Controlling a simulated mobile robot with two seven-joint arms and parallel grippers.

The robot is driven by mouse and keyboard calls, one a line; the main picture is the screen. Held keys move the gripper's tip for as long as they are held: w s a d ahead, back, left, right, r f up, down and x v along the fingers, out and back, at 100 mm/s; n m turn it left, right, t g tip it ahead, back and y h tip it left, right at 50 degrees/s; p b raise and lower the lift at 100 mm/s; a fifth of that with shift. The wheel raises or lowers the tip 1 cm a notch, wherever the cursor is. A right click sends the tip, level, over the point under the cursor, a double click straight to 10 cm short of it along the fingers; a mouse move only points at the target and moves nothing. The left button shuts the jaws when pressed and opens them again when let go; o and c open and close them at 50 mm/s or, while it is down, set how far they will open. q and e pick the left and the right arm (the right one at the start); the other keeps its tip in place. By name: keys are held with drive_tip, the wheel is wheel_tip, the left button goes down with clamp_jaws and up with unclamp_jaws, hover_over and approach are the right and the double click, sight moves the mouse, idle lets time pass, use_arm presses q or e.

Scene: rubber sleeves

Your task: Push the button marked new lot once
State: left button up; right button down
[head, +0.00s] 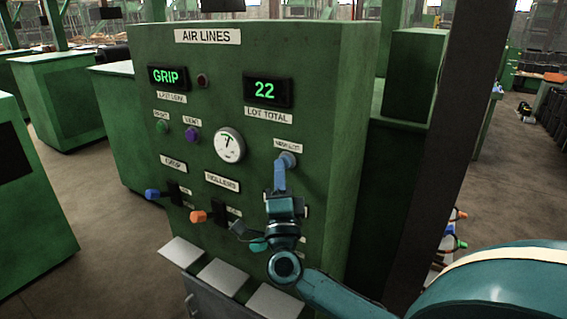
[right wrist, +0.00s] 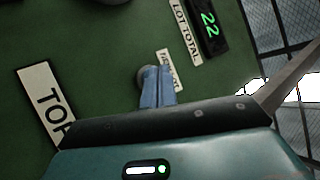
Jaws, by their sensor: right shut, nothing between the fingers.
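The new lot button (head: 291,157) is a small round grey-blue button on the green AIR LINES panel (head: 340,110), just under a small white label (head: 288,145). My right gripper (head: 280,166) is shut and empty, its blue fingers pointing at the button and overlapping its lower left part. In the right wrist view the shut fingers (right wrist: 157,72) hide part of the dark round button (right wrist: 142,77), beside its label (right wrist: 170,72). I cannot tell whether the fingertips touch it. The lot total display (head: 267,91) above reads 22. My left gripper is not in view.
Left of the button are a dial gauge (head: 229,145) and green (head: 162,127) and purple (head: 192,134) buttons. Below are levers with blue (head: 152,194) and orange (head: 198,217) knobs, and one with a teal knob (head: 258,244). A dark post (head: 440,150) stands at right.

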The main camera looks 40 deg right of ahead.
drive_tip(key=shift+d, duration=0.1)
idle(0.5)
drive_tip(key=shift+s+a+p, duration=0.25)
drive_tip(key=shift+a+p, duration=0.1)
drive_tip(key=shift+a, duration=0.35)
drive_tip(key=shift+s+a+p, duration=0.2)
drive_tip(key=shift+s+a, duration=0.1)
drive_tip(key=shift+a, duration=0.5)
drive_tip(key=shift+s+a+p, duration=0.25)
drive_tip(key=shift+s+a, duration=0.1)
drive_tip(key=shift+a, duration=0.4)
drive_tip(key=shift+s+a+p, duration=0.2)
drive_tip(key=shift+s+a, duration=0.1)
drive_tip(key=shift+a, duration=0.5)
